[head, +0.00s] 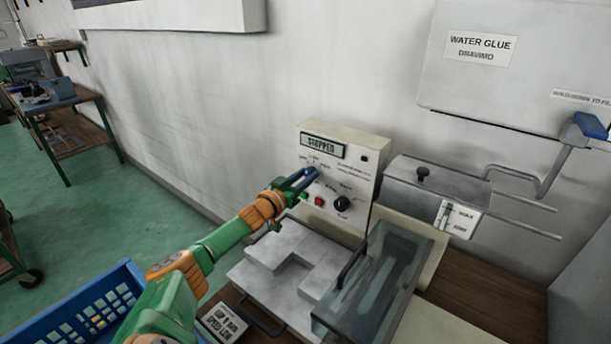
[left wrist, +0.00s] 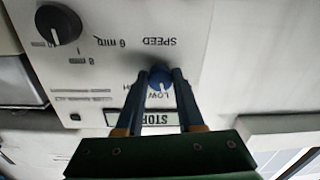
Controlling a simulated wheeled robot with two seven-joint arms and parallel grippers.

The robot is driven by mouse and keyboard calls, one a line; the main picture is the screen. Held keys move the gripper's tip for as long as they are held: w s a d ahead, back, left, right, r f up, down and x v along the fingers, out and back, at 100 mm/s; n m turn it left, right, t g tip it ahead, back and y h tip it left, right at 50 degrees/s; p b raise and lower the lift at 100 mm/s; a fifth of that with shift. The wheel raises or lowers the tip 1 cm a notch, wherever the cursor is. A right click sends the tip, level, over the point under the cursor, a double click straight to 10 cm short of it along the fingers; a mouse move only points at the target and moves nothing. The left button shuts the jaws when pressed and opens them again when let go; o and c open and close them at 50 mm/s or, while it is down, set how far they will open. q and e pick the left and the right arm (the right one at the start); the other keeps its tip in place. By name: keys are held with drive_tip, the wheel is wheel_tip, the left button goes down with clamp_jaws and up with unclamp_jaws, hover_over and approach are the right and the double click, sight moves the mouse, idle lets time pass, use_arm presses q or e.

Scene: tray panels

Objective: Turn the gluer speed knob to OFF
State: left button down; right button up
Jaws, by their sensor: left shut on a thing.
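The gluer's cream control box (head: 365,157) stands against the wall, its display (head: 323,147) reading STOPPED. My left gripper (head: 308,175) reaches its front from the lower left and hides the speed knob in the head view. In the left wrist view, which shows the panel upside down, the blue speed knob (left wrist: 160,76) sits between the two fingers of my left gripper (left wrist: 168,78), shut on it. The words SPEED and LOW are printed around the knob. A small white mark on the knob appears to face the LOW side. My right gripper is not in view.
A black knob (head: 343,202) and a red switch (head: 319,202) sit lower on the panel. A clear-covered unit (head: 372,280) and grey metal blocks (head: 285,252) are in front. A grey glue tank (head: 425,190) is at right, a blue crate (head: 75,310) at lower left.

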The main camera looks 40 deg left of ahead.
use_arm(q)
drive_tip(key=n, duration=0.3)
drive_tip(key=shift+n+b, duration=0.35)
drive_tip(key=shift+n, duration=1.45)
drive_tip(key=c, duration=0.5)
unclamp_jaws()
drive_tip(key=shift+s, duration=0.1)
